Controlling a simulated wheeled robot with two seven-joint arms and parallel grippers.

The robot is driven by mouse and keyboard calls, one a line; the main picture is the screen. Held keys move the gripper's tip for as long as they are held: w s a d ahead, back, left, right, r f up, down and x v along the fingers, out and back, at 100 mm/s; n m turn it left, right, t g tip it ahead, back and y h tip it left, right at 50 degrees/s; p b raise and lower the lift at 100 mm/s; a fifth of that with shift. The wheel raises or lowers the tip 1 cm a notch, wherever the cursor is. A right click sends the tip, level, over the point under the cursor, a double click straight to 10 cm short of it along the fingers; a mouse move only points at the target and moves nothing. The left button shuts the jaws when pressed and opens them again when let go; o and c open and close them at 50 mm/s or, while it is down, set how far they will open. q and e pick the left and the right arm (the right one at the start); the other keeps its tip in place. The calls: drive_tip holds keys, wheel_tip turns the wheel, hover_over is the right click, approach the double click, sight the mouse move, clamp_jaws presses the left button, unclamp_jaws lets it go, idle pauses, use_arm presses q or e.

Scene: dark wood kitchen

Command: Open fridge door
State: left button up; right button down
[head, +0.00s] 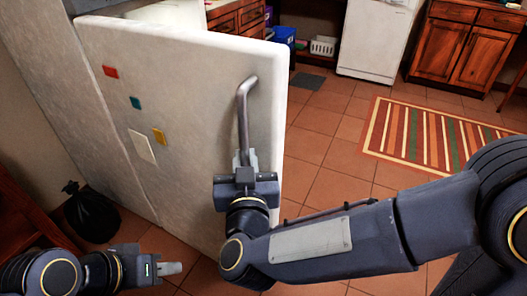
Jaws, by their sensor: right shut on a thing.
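The white fridge door (195,110) fills the left middle of the head view, with several small coloured magnets and a pale note on its face. Its grey vertical bar handle (243,115) is near the door's right edge. My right gripper (244,160) is shut on the lower part of the handle, and its fingers hide that end. My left gripper (172,269) is low at the left, apart from the door and holding nothing visible. I cannot tell how far its fingers are apart. The fridge's inside is not visible, so how far the door stands open is unclear.
A black bag (91,213) lies on the floor at left, beside a dark wooden piece (25,215). A striped rug (430,135) lies on the tiled floor at right. Wooden cabinets (465,50) and a white appliance (375,38) stand behind.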

drive_tip(key=shift+s+a+r, duration=0.1)
drive_tip(key=shift+s+a, duration=0.65)
drive_tip(key=shift+s, duration=0.1)
drive_tip(key=c, duration=1.4)
unclamp_jaws()
drive_tip(key=shift+c, duration=0.2)
drive_tip(key=s+d+p, duration=0.1)
drive_tip(key=s, duration=0.6)
drive_tip(key=shift+s, duration=0.3)
drive_tip(key=shift+d, duration=0.1)
